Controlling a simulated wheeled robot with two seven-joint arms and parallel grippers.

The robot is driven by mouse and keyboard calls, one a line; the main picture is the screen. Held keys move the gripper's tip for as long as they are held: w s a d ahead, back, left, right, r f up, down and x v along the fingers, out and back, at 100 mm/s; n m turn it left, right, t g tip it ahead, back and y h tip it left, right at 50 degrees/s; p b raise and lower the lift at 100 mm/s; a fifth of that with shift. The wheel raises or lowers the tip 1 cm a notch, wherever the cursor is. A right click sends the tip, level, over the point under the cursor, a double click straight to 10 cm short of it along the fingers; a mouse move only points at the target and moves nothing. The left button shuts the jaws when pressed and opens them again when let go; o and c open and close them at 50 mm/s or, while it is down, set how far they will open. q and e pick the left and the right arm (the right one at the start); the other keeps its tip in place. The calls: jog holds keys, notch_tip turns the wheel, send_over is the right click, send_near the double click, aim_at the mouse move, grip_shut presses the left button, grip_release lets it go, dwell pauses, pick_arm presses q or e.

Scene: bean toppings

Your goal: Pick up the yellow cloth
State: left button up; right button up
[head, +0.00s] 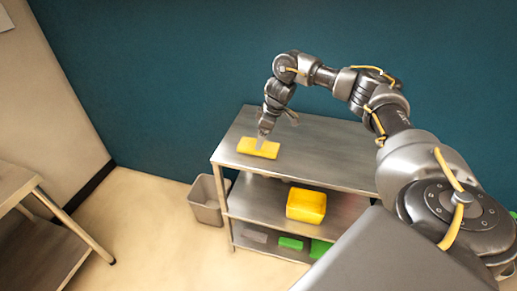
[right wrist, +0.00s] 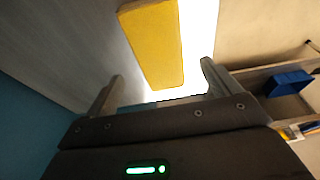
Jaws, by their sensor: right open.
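The yellow cloth (head: 258,149) lies flat, as a folded rectangle, near the left end of the metal table's top (head: 310,140). My right gripper (head: 263,140) points down at the table and is right at the cloth's back edge in the head view. In the right wrist view the cloth (right wrist: 153,40) shows ahead of and between the two spread fingers (right wrist: 163,72), with nothing held. I cannot tell whether a fingertip touches the cloth. My left gripper is not in view.
A yellow bin (head: 306,205) stands on the middle shelf, with green items (head: 290,243) below. A grey waste bin (head: 207,199) is on the floor to the left. A second metal table (head: 20,190) is at far left. A blue bin (right wrist: 288,82) shows in the wrist view. The tabletop is otherwise clear.

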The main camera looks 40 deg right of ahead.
aim_at(269, 150)
jog(key=shift+a+f, duration=0.1)
jog(key=shift+f, duration=0.35)
jog(key=p+x, duration=0.1)
jog(key=x, duration=0.3)
jog(key=shift+w+f, duration=0.1)
jog(key=shift+f, duration=0.1)
jog(key=shift+c, duration=0.2)
jog(key=c, duration=1.1)
jog(key=shift+r, duration=0.1)
